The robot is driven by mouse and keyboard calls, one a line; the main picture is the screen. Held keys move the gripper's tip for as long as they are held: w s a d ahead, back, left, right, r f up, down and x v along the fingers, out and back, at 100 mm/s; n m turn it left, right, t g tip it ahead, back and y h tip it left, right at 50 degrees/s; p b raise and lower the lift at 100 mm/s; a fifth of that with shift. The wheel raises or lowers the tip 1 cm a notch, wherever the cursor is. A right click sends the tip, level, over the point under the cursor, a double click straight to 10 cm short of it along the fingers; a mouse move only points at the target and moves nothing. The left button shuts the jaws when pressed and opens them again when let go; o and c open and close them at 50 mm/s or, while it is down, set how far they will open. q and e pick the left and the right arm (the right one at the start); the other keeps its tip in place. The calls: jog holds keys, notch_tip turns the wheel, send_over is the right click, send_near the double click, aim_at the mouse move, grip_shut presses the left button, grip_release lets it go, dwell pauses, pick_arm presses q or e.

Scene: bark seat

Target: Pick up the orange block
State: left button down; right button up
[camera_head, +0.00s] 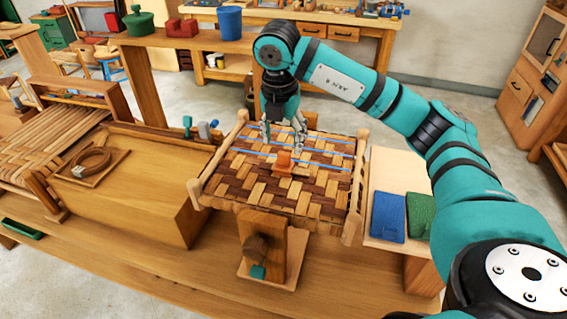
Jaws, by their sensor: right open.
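The orange block (283,161) sits on the woven bark seat (262,194), a little behind the middle of the seat. Blue strips or lines run across the weave close to it. My right gripper (284,146) hangs from the teal arm that comes in from the right. It is open and points down, just behind and above the orange block. I cannot tell whether its fingers touch the block. No left gripper shows.
A blue pad (388,217) and a green pad (420,214) lie on a board at the right. A wooden block with a knob (262,247) stands in front. A blue cup (230,23) is on the shelf behind.

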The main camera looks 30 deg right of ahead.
aim_at(284, 153)
jog(key=shift+f, duration=0.45)
jog(key=shift+s+f+p, duration=0.1)
jog(key=shift+f+p, duration=0.2)
jog(key=shift+p, duration=0.05)
jog(key=f, duration=0.1)
jog(key=f+p, duration=0.1)
jog(key=f, duration=0.1)
jog(key=shift+w+d+f, duration=0.25)
jog(key=shift+f, duration=0.5)
jog(key=c, duration=0.7)
pick_arm(q)
jog(key=shift+t, duration=0.3)
jog(key=w+r, duration=0.2)
jog(key=w, duration=0.1)
jog(key=shift+w+r, duration=0.2)
jog(key=shift+r, duration=0.15)
pick_arm(e)
jog(key=c, duration=0.3)
pick_arm(q)
jog(key=shift+s, duration=0.3)
pick_arm(e)
jog(key=shift+c, duration=0.5)
